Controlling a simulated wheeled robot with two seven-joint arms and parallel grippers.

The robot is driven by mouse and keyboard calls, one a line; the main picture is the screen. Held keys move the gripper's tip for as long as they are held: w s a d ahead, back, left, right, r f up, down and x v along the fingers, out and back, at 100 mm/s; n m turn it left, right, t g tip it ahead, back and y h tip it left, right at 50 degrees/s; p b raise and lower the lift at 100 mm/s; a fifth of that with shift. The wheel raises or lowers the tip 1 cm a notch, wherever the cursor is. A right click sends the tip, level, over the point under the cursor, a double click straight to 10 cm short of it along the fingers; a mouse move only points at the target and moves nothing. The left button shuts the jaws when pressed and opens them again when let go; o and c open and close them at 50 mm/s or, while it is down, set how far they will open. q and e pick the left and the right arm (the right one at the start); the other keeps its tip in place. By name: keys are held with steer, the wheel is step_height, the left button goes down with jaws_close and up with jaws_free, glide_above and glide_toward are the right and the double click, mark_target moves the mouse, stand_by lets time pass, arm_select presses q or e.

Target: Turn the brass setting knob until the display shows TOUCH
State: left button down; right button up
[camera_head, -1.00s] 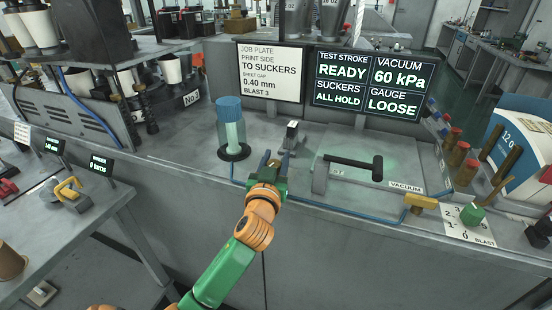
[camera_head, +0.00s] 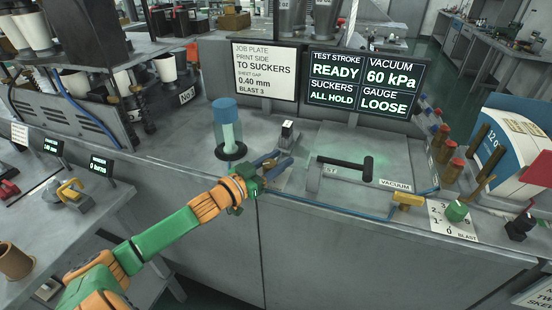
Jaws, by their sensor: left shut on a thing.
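My left gripper (camera_head: 272,164) reaches in from the lower left to the bench's front edge. It is shut at the foot of a small dark post with a pale top (camera_head: 287,130). The brass setting knob is hidden by the fingers, and I cannot make out its surface. The display (camera_head: 362,82) reads TEST STROKE READY, VACUUM 60 kPa, SUCKERS ALL HOLD and GAUGE LOOSE. My right gripper is not in view.
A black-handled lever (camera_head: 345,162) lies to the right. A job plate sign (camera_head: 264,71) gives sheet gap 0.40 mm. A green BLAST knob (camera_head: 457,211) sits further right.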

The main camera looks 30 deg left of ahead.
mark_target(264, 169)
arm_select(q)
steer(key=shift+d+m+h, duration=0.1)
steer(key=shift+m+h, duration=0.2)
steer(key=shift+h, duration=0.1)
steer(key=shift+c, duration=2.2)
jaws_free()
steer(key=shift+p+v, duration=0.3)
steer(key=shift+v, duration=3.2)
